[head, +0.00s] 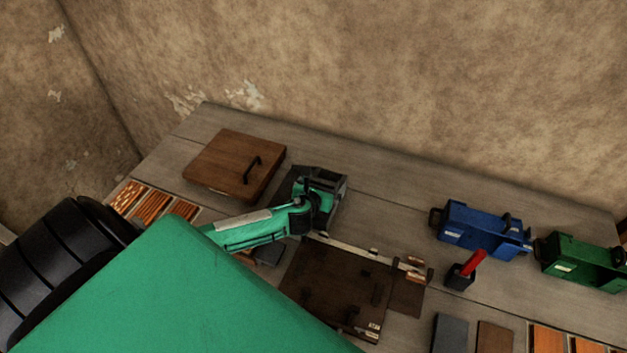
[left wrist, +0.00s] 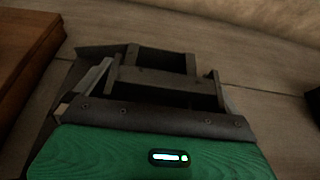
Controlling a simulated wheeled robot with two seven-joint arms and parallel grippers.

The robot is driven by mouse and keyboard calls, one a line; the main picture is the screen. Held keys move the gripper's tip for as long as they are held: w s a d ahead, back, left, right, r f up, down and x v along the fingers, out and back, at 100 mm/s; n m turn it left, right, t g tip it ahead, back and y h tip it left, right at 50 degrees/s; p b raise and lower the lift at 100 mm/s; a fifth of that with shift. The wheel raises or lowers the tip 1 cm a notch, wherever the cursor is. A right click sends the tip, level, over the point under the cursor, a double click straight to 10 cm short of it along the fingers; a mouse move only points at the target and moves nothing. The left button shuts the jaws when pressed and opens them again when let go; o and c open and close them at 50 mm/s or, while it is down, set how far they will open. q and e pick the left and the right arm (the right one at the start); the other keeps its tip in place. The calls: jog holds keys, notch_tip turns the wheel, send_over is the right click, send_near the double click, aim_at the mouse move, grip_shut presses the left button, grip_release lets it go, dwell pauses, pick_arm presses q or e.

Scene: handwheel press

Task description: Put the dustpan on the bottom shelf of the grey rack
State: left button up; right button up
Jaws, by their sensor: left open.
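My left gripper (head: 322,196) is at the end of the green arm, low over the back middle of the bench. It is open, and its dark jaws also show in the left wrist view (left wrist: 162,78). A dark grey, flat-edged shape (head: 287,190) shows under and beside the jaws; in the left wrist view it shows beyond them. I cannot tell whether it is the dustpan or whether the jaws touch it. I see nothing clearly recognisable as the grey rack. My right gripper is not in view.
A wooden lidded box (head: 232,166) is left of the gripper. A dark brown board (head: 335,285) with a metal strip lies in front. A blue machine (head: 480,226), a green one (head: 583,262) and a red-handled block (head: 462,274) stand right.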

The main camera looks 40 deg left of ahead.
pick_arm(q)
jog(key=c, duration=1.1)
jog(key=shift+o, duration=0.2)
jog(key=shift+w, duration=0.1)
